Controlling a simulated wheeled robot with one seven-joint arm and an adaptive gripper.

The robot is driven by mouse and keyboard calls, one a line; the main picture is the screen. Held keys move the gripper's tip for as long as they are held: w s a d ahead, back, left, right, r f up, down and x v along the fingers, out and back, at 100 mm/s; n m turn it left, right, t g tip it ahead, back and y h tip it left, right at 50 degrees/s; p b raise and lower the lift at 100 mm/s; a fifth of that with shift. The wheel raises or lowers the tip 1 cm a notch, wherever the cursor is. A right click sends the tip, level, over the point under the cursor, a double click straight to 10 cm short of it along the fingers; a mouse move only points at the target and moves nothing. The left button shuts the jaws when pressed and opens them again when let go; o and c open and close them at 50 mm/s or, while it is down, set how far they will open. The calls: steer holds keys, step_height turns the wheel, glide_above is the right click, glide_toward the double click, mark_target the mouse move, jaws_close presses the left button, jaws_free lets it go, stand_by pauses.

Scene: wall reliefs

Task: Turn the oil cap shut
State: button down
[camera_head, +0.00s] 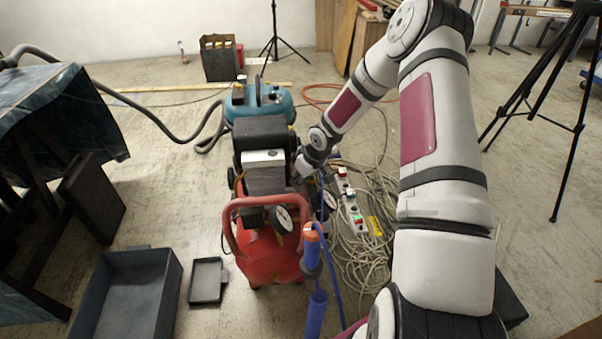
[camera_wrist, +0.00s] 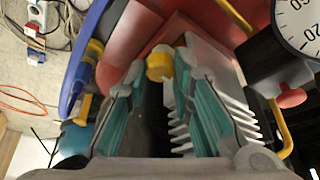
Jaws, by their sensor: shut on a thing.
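The oil cap (camera_wrist: 159,64) is yellow and shows in the wrist view between my fingertips, against the red body of the compressor (camera_head: 268,262). My gripper (camera_wrist: 165,70) is shut on the cap, with a teal-padded finger on either side. In the head view my arm reaches down to the right side of the compressor. The fingertips and the cap are hidden there. How far the cap is turned cannot be told.
A pressure gauge (camera_wrist: 302,25) and a yellow pipe (camera_wrist: 284,130) are close on the right in the wrist view. Cables and a power strip (camera_head: 351,208) lie right of the compressor. A grey bin (camera_head: 168,290) and small tray (camera_head: 207,281) stand left.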

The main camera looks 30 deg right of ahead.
steer(key=shift+d+n+y+p, duration=0.1)
steer(key=shift+n+y+p, duration=0.3)
steer(key=shift+n+p, duration=0.95)
steer(key=shift+m+p, duration=0.35)
steer(key=shift+p, duration=0.1)
steer(key=c, duration=1.4)
jaws_free()
steer(key=shift+f, duration=0.1)
steer(key=v, duration=1.2)
